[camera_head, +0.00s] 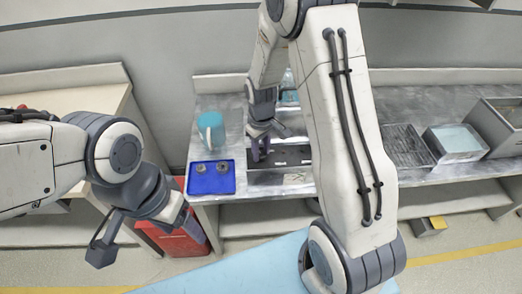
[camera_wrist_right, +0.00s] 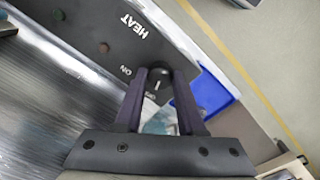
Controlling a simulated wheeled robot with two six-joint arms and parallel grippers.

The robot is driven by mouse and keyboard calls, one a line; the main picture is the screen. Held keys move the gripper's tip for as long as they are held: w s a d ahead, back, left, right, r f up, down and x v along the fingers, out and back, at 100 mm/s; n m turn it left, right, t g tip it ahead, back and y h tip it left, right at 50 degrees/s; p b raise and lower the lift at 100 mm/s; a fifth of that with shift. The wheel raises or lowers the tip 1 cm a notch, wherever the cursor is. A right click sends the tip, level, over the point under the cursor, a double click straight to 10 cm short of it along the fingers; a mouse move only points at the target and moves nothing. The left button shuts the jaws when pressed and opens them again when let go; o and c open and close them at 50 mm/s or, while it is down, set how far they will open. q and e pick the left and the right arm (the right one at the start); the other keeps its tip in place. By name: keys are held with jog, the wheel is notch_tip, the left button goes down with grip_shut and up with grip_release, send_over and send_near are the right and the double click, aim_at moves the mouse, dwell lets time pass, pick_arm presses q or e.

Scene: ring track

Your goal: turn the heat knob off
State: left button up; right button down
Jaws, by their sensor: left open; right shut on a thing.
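The heat knob (camera_wrist_right: 158,75) is a small black round knob on a dark panel (camera_wrist_right: 85,35) in the right wrist view. "HEAT" is printed above it, "ON" to its left and a partly visible "OFF" below it. A small white mark shows on the knob's lower part. My right gripper (camera_wrist_right: 159,82) is shut on the knob, one finger on each side. In the head view my right gripper (camera_head: 264,150) is at the dark panel (camera_head: 290,156) on the counter; the knob cannot be made out there. My left gripper (camera_head: 148,238) is open and empty, left of the counter.
A blue tray (camera_head: 223,188) with two small items lies left of the panel, with a teal mug (camera_head: 213,130) behind it. A red box (camera_head: 172,242) stands below. My right arm hides part of the counter.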

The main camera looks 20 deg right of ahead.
aim_at(261, 154)
jog(key=c, duration=0.5)
grip_release()
notch_tip(261, 154, up, 11)
jog(key=shift+f+b, duration=0.2)
jog(key=shift+b, duration=0.15)
jog(key=s+a+r+n, duration=0.2)
jog(key=s+a+r, duration=0.2)
jog(key=s+a, duration=0.65)
jog(key=s+a+r+n+y, duration=0.1)
jog(key=s+a, duration=0.3)
jog(key=s, duration=0.9)
